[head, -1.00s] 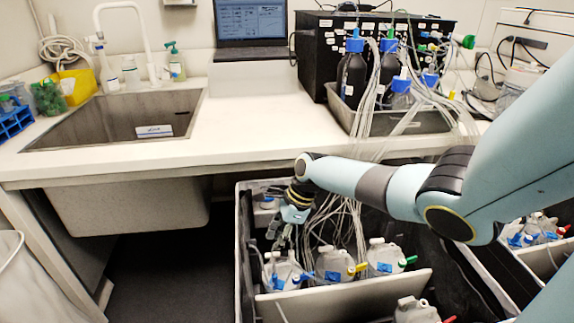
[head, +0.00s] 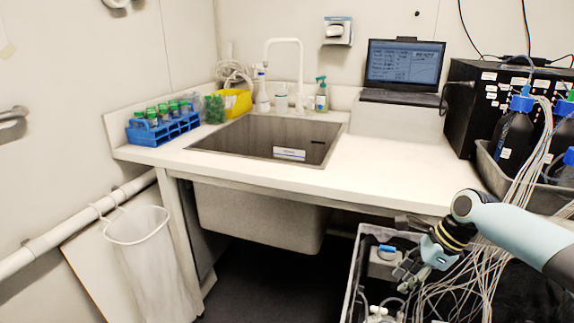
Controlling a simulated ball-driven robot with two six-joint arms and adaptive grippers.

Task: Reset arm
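My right arm comes in from the right edge of the head view, pale blue with a dark and yellow wrist. A white container with a blue part (head: 384,258) stands in the crate just left of the gripper. My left gripper is not in view.
The white counter (head: 400,170) holds a sink (head: 270,140), a laptop (head: 403,70), a blue rack of green-capped tubes (head: 163,128) and dark bottles (head: 513,130) in a grey tray. Pale tubing (head: 490,255) runs down beside my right arm. A waste bag (head: 145,255) hangs at the left.

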